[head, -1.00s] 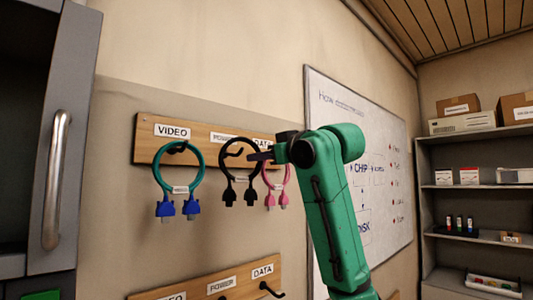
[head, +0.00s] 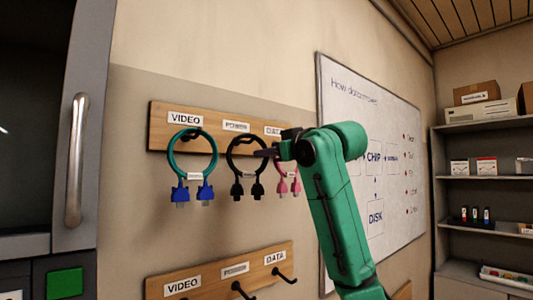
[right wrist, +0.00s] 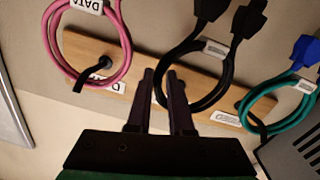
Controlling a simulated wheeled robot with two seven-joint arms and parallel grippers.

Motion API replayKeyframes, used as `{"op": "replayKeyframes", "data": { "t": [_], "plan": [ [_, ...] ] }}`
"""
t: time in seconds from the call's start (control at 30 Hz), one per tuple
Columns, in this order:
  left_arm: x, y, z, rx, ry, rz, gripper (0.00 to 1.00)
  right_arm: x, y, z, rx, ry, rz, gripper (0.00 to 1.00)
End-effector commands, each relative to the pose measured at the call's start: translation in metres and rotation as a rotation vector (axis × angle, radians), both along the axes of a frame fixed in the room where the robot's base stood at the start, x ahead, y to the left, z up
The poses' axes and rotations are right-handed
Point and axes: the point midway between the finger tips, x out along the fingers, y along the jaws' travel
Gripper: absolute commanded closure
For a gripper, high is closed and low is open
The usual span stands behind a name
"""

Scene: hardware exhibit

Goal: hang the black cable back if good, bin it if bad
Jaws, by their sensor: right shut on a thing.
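The black cable (head: 230,158) is a loop with two black plugs hanging below, in front of the POWER spot on the upper wooden rack (head: 157,118). My right gripper (head: 268,153) is shut on the right side of the loop. In the right wrist view the black cable (right wrist: 203,104) runs between the fingers of the right gripper (right wrist: 160,76), its tag and plugs above. Whether the loop rests on its hook I cannot tell. I see no clear damage, but the plugs are small and dark. My left gripper is out of view.
A teal cable (head: 171,157) with blue plugs hangs left at VIDEO. A pink cable (head: 282,184) hangs right at DATA, close behind my gripper. A lower rack (head: 155,289) has bare hooks. A grey cabinet (head: 88,70) stands left; a whiteboard (head: 400,130) and shelves are right.

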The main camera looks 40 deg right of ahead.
Motion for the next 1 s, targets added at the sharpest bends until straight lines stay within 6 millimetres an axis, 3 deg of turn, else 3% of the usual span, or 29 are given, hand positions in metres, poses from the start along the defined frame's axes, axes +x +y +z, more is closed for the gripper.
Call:
{"op": "replayKeyframes", "data": {
  "t": [0.07, 0.1, 0.17, 0.47, 0.63, 0.77, 1.0],
  "plan": [
    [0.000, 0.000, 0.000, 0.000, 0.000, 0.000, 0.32, 0.000, 0.000, 0.001, 0.000, -0.002, 0.000, 1.00],
    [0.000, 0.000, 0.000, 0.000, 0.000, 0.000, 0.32, 0.000, 0.000, 0.001, 0.000, -0.002, 0.000, 0.69],
    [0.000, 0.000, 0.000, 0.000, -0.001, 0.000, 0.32, 0.000, 0.000, 0.001, 0.000, -0.002, -0.001, 0.46],
    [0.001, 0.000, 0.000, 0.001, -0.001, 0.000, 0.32, 0.000, 0.000, 0.000, 0.000, 0.001, 0.000, 0.46],
    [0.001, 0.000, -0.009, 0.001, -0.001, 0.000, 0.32, -0.013, 0.001, -0.002, 0.000, -0.003, 0.000, 0.46],
    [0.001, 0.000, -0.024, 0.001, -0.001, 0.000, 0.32, -0.039, 0.003, -0.004, -0.001, -0.005, -0.001, 0.46],
    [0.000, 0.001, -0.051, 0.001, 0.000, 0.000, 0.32, -0.109, 0.008, -0.003, -0.001, -0.008, 0.000, 0.46]
  ]
}}
